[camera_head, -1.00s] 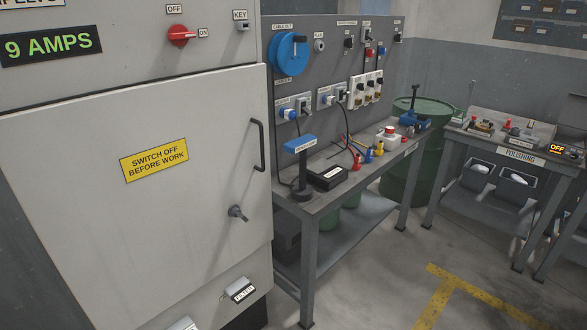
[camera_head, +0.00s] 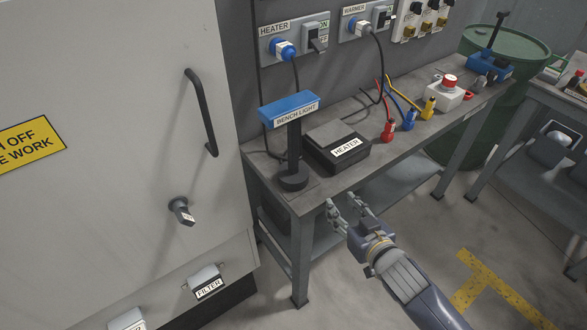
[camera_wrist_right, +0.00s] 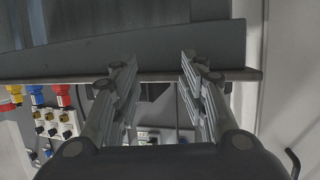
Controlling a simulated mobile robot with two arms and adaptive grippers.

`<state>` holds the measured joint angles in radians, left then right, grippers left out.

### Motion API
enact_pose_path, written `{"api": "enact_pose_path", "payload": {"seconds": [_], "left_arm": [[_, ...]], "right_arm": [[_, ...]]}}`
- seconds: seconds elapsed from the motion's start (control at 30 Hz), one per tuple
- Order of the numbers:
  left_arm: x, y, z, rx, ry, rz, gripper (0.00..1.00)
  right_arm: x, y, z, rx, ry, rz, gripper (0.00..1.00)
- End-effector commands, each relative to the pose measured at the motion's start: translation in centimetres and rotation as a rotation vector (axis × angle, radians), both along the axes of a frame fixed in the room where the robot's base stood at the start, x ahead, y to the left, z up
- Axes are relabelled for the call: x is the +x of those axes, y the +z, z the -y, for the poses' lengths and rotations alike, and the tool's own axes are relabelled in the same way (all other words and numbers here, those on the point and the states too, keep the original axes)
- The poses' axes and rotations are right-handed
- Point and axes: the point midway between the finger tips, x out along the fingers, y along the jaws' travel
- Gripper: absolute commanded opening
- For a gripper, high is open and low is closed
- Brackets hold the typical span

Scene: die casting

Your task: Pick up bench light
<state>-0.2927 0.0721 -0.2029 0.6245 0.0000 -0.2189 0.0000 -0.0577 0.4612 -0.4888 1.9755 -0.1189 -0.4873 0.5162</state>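The bench light (camera_head: 292,140) stands upright on the left end of the workbench in the head view. It has a blue labelled head, a dark post and a round dark base. My right gripper (camera_head: 341,211) is in front of the bench's front edge, to the right of and lower than the light in the picture, apart from it. Its two fingers are spread with nothing between them. The right wrist view shows the same open fingers (camera_wrist_right: 155,75), with the bench edge beyond them. I cannot make out the bench light there. My left gripper is not in view.
Red, blue and yellow plugs (camera_head: 409,119) and a red-button box (camera_head: 447,92) stand farther right. A cabinet with a handle (camera_head: 201,112) is close on the left. The floor before the bench is clear.

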Motion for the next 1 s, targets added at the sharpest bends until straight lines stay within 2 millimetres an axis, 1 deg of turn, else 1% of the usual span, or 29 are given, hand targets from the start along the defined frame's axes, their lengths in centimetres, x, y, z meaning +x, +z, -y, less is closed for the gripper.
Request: {"api": "enact_pose_path", "payload": {"seconds": [0.03, 0.1, 0.2, 0.3, 0.37, 0.47, 0.67, 0.8, 0.87, 1.0], "left_arm": [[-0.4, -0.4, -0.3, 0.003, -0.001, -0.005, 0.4], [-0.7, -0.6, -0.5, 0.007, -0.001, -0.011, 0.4], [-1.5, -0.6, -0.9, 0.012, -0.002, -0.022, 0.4], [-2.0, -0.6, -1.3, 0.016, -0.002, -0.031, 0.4], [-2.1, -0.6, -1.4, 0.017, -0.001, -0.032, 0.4], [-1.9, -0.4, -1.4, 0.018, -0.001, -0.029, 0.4], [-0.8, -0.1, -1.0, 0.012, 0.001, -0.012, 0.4], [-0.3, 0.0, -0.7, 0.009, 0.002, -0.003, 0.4], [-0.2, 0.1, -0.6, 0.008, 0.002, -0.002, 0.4], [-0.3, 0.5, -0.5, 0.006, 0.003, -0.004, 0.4]], "right_arm": [[0.1, 3.5, -1.3, 0.031, 0.038, 0.072, 0.4], [0.3, 7.4, -3.0, 0.079, 0.113, 0.165, 0.4], [0.5, 9.4, -4.4, 0.119, 0.191, 0.23, 0.4], [0.6, 10.3, -5.1, 0.142, 0.24, 0.264, 0.4], [0.9, 10.6, -5.4, 0.151, 0.254, 0.273, 0.4], [1.8, 10.8, -6.2, 0.156, 0.262, 0.279, 0.4], [4.2, 10.8, -8.0, 0.156, 0.261, 0.279, 0.4], [5.1, 10.7, -8.7, 0.155, 0.261, 0.277, 0.4], [5.4, 10.8, -8.9, 0.155, 0.261, 0.277, 0.4], [6.8, 11.1, -10.3, 0.155, 0.261, 0.278, 0.4]]}}
